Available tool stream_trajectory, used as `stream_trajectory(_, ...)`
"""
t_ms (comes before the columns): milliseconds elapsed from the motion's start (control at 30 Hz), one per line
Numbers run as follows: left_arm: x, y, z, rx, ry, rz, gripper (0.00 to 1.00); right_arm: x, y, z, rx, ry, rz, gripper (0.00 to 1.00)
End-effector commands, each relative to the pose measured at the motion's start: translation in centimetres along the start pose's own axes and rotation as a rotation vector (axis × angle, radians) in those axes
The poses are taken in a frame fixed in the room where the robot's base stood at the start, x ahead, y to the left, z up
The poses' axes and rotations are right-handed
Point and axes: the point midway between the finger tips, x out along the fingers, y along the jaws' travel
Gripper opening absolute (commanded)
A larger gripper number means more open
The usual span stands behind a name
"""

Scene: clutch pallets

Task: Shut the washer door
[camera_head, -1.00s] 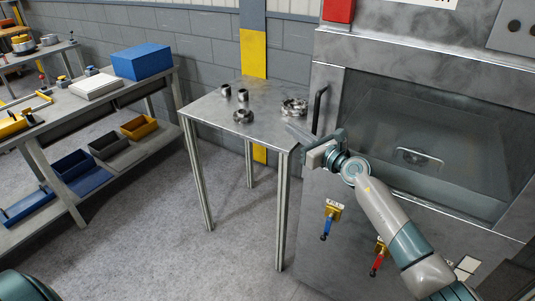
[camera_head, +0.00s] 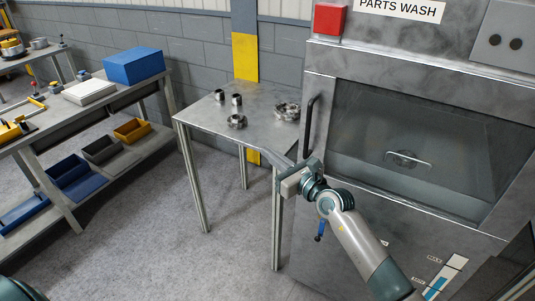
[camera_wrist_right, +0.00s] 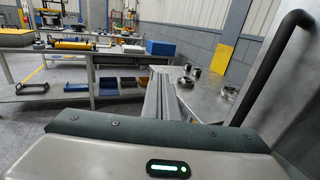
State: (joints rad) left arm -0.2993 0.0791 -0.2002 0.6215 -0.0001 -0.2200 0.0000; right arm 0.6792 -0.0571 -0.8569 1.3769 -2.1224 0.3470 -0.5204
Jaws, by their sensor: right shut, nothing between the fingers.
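The washer is the large grey metal cabinet at the right of the head view. Its door has a wide glass window (camera_head: 425,125) and a black bar handle (camera_head: 308,125) along its left side. The door looks flush with the front, but I cannot tell whether it is fully shut. My right gripper (camera_head: 270,155) is shut and empty, just below and left of the handle, with its fingers pointing left over the side table's edge. In the wrist view, the shut fingers (camera_wrist_right: 160,95) point away and the handle (camera_wrist_right: 270,70) stands to the right, apart from them. My left gripper is not in view.
A metal side table (camera_head: 215,120) with several metal parts stands left of the washer, close to my fingers. A blue-handled valve (camera_head: 321,230) sits below my right wrist. A workbench (camera_head: 50,125) with bins stands at the left. The floor between is clear.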

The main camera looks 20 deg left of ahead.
Motion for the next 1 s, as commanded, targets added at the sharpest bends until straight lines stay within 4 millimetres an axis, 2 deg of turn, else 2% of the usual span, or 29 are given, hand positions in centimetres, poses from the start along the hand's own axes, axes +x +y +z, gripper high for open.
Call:
stream_trajectory(100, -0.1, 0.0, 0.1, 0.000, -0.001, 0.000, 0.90, -0.4, 1.1, 0.0, 0.001, -0.001, 0.001, 0.00)
stream_trajectory(233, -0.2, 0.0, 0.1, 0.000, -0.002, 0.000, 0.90, -0.6, 1.5, 0.0, 0.001, 0.000, 0.000, 0.00)
stream_trajectory(800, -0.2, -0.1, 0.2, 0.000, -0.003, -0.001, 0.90, -0.7, 1.6, -0.1, 0.002, 0.001, -0.001, 0.00)
stream_trajectory(900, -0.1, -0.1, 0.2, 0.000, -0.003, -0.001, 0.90, -0.8, 1.4, -0.8, 0.033, 0.003, -0.005, 0.00)
stream_trajectory(1000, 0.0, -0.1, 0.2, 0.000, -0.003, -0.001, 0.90, -1.3, 0.7, -2.5, 0.117, 0.005, -0.018, 0.00)
